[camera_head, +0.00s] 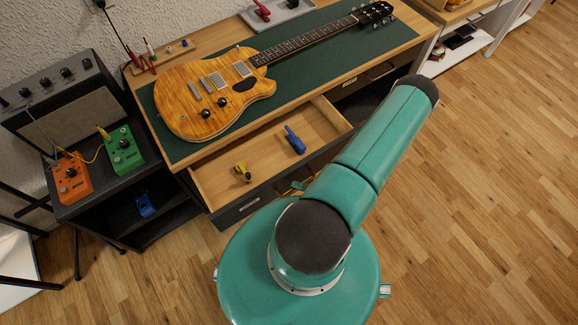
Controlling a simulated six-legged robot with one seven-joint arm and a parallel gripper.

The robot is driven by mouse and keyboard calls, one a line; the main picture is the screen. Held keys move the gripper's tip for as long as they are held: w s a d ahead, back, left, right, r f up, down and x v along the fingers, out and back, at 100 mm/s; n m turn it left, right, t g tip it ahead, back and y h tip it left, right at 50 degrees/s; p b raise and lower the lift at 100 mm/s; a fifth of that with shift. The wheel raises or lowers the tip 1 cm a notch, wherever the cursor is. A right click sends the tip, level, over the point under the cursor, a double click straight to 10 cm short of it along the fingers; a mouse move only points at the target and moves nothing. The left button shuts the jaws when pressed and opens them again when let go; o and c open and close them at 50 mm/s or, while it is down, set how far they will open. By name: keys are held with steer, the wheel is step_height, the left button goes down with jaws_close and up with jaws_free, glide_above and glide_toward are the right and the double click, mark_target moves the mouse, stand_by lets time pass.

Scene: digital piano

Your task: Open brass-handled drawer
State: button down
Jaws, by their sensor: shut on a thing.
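A wide drawer (222,180) with a light wood inside and a dark front stands pulled out below the desk top. A yellow item (242,173) and a blue item (294,140) lie in it. A pale metal fitting (249,204) shows on the left part of its front. A small part of my gripper (297,186) shows at the drawer front, right of this fitting. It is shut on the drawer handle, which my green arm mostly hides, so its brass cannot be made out. The fingertips are not clear.
An orange guitar (205,95) lies on a green mat (290,68) on the desk. A dark side stand at left holds an amplifier (65,95), an orange pedal (70,178) and a green pedal (124,150). Wooden floor (480,200) at right is clear.

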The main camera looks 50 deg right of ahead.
steer(key=shift+s+a, duration=0.25)
steer(key=shift+s, duration=0.5)
steer(key=shift+s+a, duration=0.25)
steer(key=shift+s, duration=0.5)
steer(key=shift+s+a, duration=0.25)
steer(key=shift+s, duration=0.5)
steer(key=c, duration=1.8)
jaws_free()
steer(key=shift+o, duration=0.2)
steer(key=shift+s+d, duration=0.1)
steer(key=v, duration=1.3)
steer(key=shift+s, duration=0.25)
steer(key=shift+d+f, duration=0.1)
steer(key=shift+d, duration=0.1)
